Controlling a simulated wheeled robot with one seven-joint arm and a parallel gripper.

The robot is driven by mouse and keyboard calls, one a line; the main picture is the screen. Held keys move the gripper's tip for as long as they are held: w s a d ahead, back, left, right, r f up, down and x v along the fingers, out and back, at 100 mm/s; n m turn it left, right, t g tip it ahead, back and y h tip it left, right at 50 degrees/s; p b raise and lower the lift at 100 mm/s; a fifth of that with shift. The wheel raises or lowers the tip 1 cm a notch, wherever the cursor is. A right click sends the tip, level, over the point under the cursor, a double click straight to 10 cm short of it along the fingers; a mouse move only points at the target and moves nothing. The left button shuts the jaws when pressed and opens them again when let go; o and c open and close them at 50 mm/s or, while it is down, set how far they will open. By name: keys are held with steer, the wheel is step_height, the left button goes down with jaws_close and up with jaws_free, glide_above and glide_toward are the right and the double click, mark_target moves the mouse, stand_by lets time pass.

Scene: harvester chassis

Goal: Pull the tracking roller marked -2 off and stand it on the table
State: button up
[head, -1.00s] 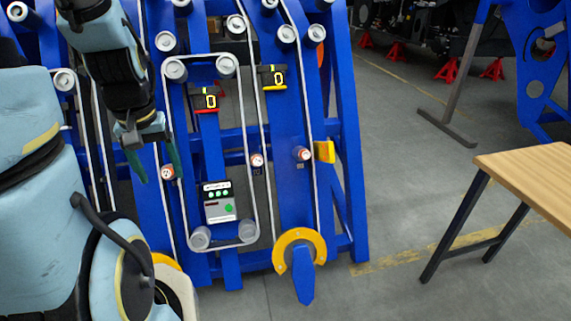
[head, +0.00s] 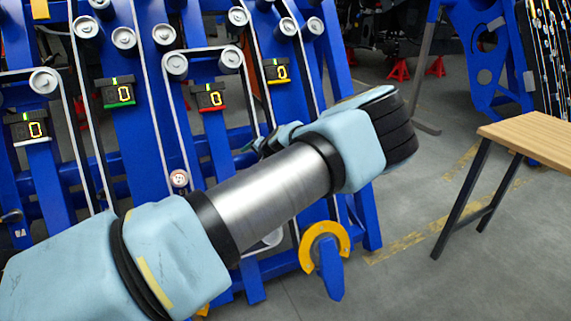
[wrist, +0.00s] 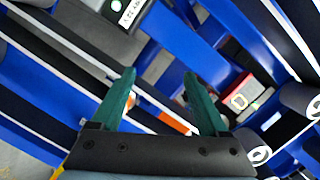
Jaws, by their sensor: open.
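My gripper (wrist: 160,74) is open in the wrist view, its two green fingers apart with nothing held between them. A small orange and white piece (wrist: 172,122) shows low between the fingers, partly covered by the gripper's base; I cannot tell whether it is a roller. The roller marked -2 cannot be picked out. My arm hides the middle of the frame. The wooden table (head: 535,137) stands at the right.
The blue frame (head: 140,60) carries grey pulleys, pale belts and several digital displays (head: 117,93). A yellow ring guard (head: 325,247) is low on it. Open grey floor (head: 420,215) lies between frame and table. Red stands are at the back.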

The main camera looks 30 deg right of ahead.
steer(key=s+d+m+t+h, duration=0.1)
steer(key=s+d+m+h, duration=0.2)
steer(key=d, duration=0.7)
steer(key=shift+y, duration=0.4)
steer(key=b+x, duration=0.1)
steer(key=x, duration=0.2)
steer(key=b+x, duration=0.2)
steer(key=x, duration=0.1)
steer(key=f+b+x, duration=0.1)
steer(key=b+x, duration=0.1)
steer(key=x, duration=0.1)
steer(key=shift+s+d+f, duration=0.15)
steer(key=shift+s, duration=0.05)
steer(key=shift+b+x, duration=0.45)
steer(key=shift+x, duration=0.35)
steer(key=shift+c, duration=0.2)
jaws_close()
